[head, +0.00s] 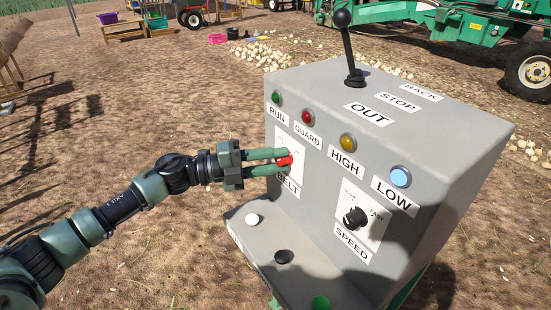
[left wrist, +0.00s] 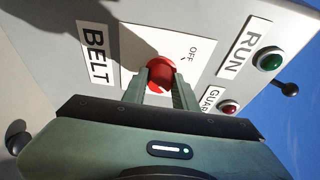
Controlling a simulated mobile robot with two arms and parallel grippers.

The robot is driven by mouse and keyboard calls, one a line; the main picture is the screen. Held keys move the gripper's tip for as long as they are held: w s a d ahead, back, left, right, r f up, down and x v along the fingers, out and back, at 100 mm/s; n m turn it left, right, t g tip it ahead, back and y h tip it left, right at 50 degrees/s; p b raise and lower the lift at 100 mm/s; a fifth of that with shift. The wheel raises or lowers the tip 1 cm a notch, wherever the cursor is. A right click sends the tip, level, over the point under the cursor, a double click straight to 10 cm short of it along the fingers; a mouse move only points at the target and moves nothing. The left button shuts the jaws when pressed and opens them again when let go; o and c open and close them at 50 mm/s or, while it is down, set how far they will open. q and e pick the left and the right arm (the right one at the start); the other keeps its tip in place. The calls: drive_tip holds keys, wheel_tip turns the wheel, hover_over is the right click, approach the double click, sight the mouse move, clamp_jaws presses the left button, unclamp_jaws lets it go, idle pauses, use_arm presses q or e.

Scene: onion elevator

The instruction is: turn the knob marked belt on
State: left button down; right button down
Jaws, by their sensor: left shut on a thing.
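The control box (head: 330,95) is grey with a sloped front. Its red belt knob (head: 284,161) sits on a white plate above the label BELT (head: 289,183). My left gripper (head: 282,161) comes in from the left and is shut on the knob. In the left wrist view the red knob (left wrist: 161,72) is between the two green fingers (left wrist: 162,88). The word OFF shows on the plate near the knob. The plate's other markings are hidden or too small to read. My right gripper is not in view.
A black speed knob (head: 355,217) is to the right. RUN, GUARD, HIGH and LOW lamps line the upper front. White, black and green buttons sit on the lower ledge (head: 262,243). A black lever (head: 347,45) rises from the top. Green machinery (head: 450,25) stands behind.

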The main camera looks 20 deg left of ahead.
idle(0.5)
use_arm(q)
drive_tip(key=c, duration=1.1)
unclamp_jaws()
drive_tip(key=b+v, duration=0.2)
drive_tip(key=v, duration=0.5)
drive_tip(key=shift+s+a, duration=0.25)
drive_tip(key=shift+a, duration=0.05)
